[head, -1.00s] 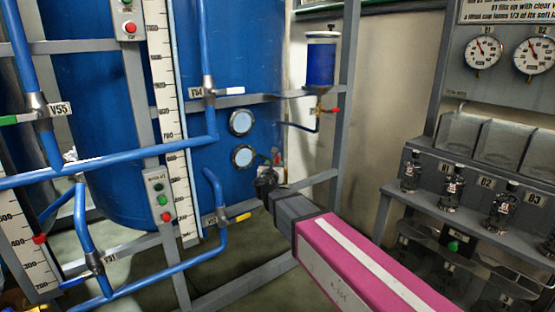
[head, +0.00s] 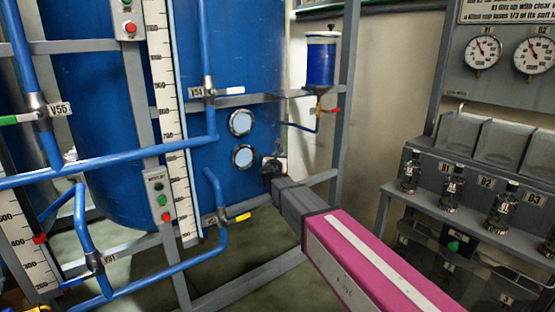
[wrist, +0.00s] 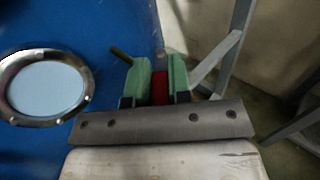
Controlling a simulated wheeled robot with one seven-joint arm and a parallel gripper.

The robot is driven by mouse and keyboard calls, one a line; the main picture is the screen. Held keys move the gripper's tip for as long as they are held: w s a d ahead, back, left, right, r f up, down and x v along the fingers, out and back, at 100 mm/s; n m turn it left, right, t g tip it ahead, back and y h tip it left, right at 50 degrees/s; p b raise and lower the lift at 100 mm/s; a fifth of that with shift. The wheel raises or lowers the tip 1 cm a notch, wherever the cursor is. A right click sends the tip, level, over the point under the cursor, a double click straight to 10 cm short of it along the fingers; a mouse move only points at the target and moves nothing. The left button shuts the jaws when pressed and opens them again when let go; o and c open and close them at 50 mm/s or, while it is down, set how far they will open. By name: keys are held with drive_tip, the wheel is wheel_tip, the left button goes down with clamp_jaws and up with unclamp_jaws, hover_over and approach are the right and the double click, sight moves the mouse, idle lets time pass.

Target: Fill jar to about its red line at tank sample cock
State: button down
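The blue tank (head: 262,130) stands in the middle of the head view. My gripper (head: 271,167) is at its lower right side, beside the lower round sight glass (head: 243,156). In the wrist view, the green fingers of my gripper (wrist: 159,82) stand close together, one on each side of a red part (wrist: 160,88), with no visible gap. I cannot tell for sure whether this red part is the sample cock's handle. A thin dark rod (wrist: 121,56) sticks out left of the fingers. I make out no jar or red fill line in either view.
Blue pipes (head: 110,157) and grey frame bars cross the left. A yellow-handled valve (head: 238,217) sits below my gripper. A blue cup (head: 321,62) with a red-handled valve hangs above right. A rack with several dark fittings (head: 450,188) stands at the right.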

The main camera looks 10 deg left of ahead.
drive_tip(key=shift+a+h, duration=0.1)
drive_tip(key=shift+h, duration=0.2)
drive_tip(key=shift+w+a+m+g+h, duration=0.15)
drive_tip(key=shift+a+m+g+h, duration=0.45)
drive_tip(key=shift+m+h, duration=1.2)
drive_tip(key=shift+w+a+m+g+h, duration=0.3)
drive_tip(key=shift+m+g+h, duration=0.7)
drive_tip(key=shift+h, duration=1.4)
drive_tip(key=shift+w+a+m+g+h, duration=0.1)
drive_tip(key=shift+a+m+g+h, duration=0.45)
drive_tip(key=shift+m+h, duration=1.35)
drive_tip(key=shift+h, duration=0.3)
drive_tip(key=c, duration=1)
unclamp_jaws()
drive_tip(key=shift+c, duration=0.2)
drive_tip(key=v, duration=1)
drive_tip(key=shift+s+a, duration=0.3)
